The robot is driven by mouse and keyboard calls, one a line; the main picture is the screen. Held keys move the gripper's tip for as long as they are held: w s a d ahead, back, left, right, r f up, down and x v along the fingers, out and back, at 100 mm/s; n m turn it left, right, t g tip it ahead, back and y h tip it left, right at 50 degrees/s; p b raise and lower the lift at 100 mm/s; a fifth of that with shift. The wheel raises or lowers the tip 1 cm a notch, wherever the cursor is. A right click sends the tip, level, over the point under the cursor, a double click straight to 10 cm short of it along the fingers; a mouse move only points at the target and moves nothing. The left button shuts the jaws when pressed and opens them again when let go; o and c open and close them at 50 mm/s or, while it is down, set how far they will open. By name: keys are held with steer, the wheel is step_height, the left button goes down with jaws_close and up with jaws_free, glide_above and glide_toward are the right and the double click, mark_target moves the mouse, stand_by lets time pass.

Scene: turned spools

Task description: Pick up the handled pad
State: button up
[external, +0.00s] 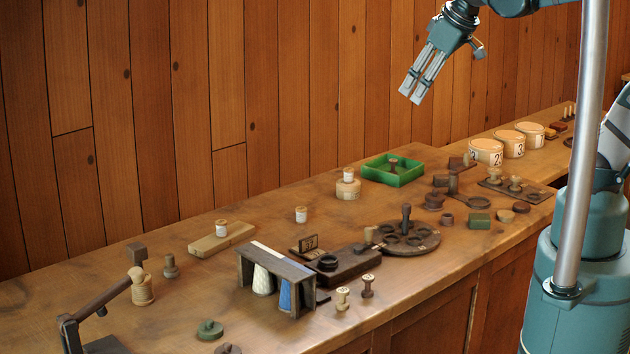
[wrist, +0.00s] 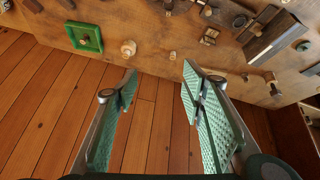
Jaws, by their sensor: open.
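A low green disc with a small knob on top (external: 210,330) lies near the front edge of the bench at the lower left and looks like a handled pad. A dark knobbed disc (external: 228,349) beside it is cut off by the frame edge, so I cannot be sure which is meant. A small green round piece at the right of the wrist view (wrist: 303,46) may be the green one. My gripper (external: 411,96) is open and empty, high above the back of the bench and far from both discs. Its spread fingers also show in the wrist view (wrist: 160,72).
A green tray (external: 415,174) holds a brown knobbed piece. A dark stand (external: 279,258) with white and blue pieces, a round dark rack (external: 425,245), a hinged dark arm (external: 103,297) and several spools crowd the bench. A plank wall (external: 230,100) rises behind.

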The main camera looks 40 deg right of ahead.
steer(key=w+a+n+g, duration=0.2)
steer(key=w+a+n, duration=0.4)
steer(key=w+a, duration=0.7)
steer(key=n+g+b, duration=0.2)
steer(key=n+g, duration=0.2)
steer(key=n, duration=1)
glide_above(169, 255)
steer(key=shift+h, duration=0.3)
steer(key=f, duration=3.1)
steer(key=shift+w+d, duration=0.2)
steer(key=shift+d, duration=0.15)
steer(key=shift+s+a+f+n, duration=0.1)
steer(key=shift+a+f+n, duration=0.2)
steer(key=shift+a+f, duration=0.1)
steer(key=shift+f, duration=0.15)
steer(key=shift+f+p, duration=0.3)
steer(key=shift+f, duration=0.85)
